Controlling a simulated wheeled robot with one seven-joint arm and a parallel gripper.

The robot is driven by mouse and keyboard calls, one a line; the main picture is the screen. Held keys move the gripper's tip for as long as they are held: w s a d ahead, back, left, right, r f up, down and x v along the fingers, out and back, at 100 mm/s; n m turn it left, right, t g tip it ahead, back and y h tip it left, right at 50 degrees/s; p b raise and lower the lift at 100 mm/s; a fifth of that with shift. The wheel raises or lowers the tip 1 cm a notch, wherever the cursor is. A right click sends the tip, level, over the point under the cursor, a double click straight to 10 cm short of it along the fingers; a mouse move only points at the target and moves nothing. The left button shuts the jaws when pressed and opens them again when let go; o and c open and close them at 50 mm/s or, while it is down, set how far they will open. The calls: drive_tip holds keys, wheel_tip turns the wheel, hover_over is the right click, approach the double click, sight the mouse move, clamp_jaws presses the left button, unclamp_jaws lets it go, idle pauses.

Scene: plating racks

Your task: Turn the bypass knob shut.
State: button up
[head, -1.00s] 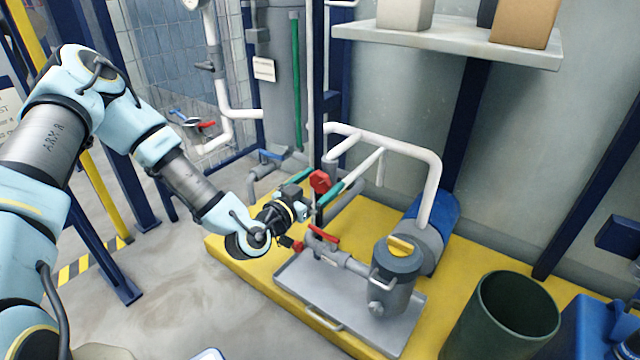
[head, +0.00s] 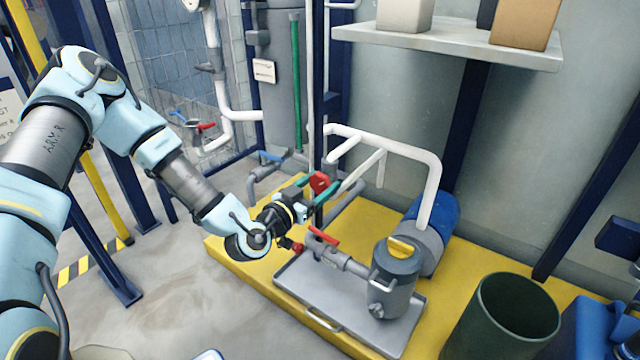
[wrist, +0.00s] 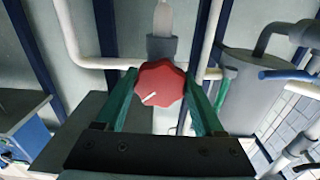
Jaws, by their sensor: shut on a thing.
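The bypass knob (head: 319,182) is red and sits on an upright pipe at the back of the yellow skid. In the wrist view the knob (wrist: 163,84) is a lobed red disc below a grey collar, with a white mark pointing to the lower left. My gripper (head: 321,186) reaches it from the left. In the wrist view the green fingers of my gripper (wrist: 160,88) stand on both sides of the knob, shut on it. The fingers' far ends are partly hidden by the knob.
A red lever (head: 323,236) and a grey strainer pot (head: 394,280) stand over a metal tray (head: 300,290), below and right of my gripper. A white pipe (head: 400,145) arches close on the right. A dark green bin (head: 512,325) stands at front right.

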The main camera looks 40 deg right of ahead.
drive_tip(key=shift+r+n+p, duration=0.1)
drive_tip(key=shift+n+p, duration=0.45)
drive_tip(key=shift+n, duration=0.55)
drive_tip(key=shift+n+p, duration=0.35)
drive_tip(key=shift+n, duration=0.95)
drive_tip(key=o, duration=1.4)
drive_tip(key=shift+c, duration=0.2)
drive_tip(key=p+v, duration=0.2)
drive_tip(key=v, duration=0.9)
